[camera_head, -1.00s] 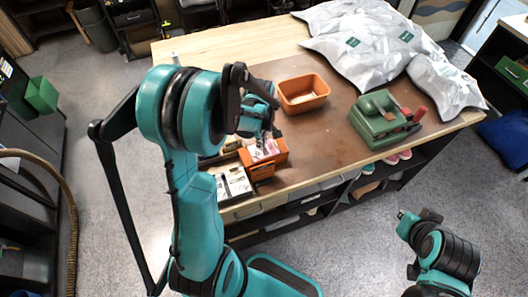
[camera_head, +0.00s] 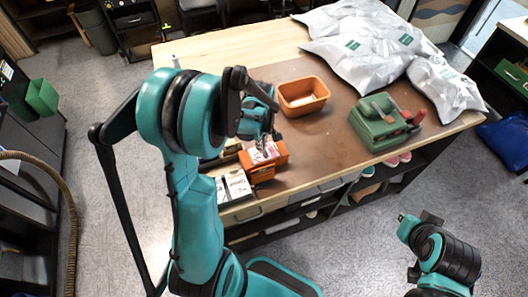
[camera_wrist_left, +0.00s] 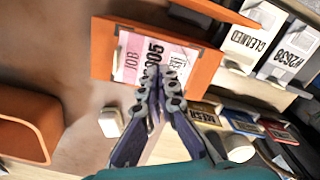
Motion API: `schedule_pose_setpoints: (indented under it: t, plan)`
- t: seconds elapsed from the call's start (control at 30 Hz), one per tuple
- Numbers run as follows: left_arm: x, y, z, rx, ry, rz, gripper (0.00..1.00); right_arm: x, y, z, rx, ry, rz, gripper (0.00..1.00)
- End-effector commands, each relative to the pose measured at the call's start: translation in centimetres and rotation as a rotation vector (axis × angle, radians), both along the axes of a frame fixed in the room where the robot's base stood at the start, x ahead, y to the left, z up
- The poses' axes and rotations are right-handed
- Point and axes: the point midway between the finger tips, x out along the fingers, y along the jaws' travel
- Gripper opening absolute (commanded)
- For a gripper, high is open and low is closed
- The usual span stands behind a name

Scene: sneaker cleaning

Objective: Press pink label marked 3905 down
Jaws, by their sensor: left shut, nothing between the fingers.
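The pink label (camera_wrist_left: 128,66) lies on an orange box-like holder (camera_wrist_left: 210,65) in the left wrist view; "JOB" and "905" can be read on it, and the rest is hidden by my fingers. In the head view the orange holder (camera_head: 265,168) stands near the table's front edge. My left gripper (camera_wrist_left: 160,78) is shut and empty, its fingertips over the label's lower middle, touching or very close to it; I cannot tell which. The left gripper also shows in the head view (camera_head: 264,143). My right gripper (camera_head: 408,219) is apart from the table at the lower right, its jaws unclear.
An orange tray (camera_head: 303,110) sits behind the holder. A green device with red handles (camera_head: 380,128) and silver bags (camera_head: 360,50) are on the right. White cards marked CLEANED (camera_wrist_left: 250,40) stand beside the holder. The brown mat's middle is clear.

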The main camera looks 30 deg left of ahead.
Motion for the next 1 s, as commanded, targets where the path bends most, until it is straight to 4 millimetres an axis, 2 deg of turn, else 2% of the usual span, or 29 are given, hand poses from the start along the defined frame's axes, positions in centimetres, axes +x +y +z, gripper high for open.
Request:
schedule_pose_setpoints:
  t: [0.53,1.0]
  plan:
    - [0.0,0.0,-0.1,0.000,0.000,0.000,0.00,0.0,0.0,-0.1,0.000,0.000,0.000,0.00]
    - [0.0,0.0,-1.2,0.000,0.000,0.000,0.00,0.0,0.0,-1.1,0.000,0.000,0.000,0.00]
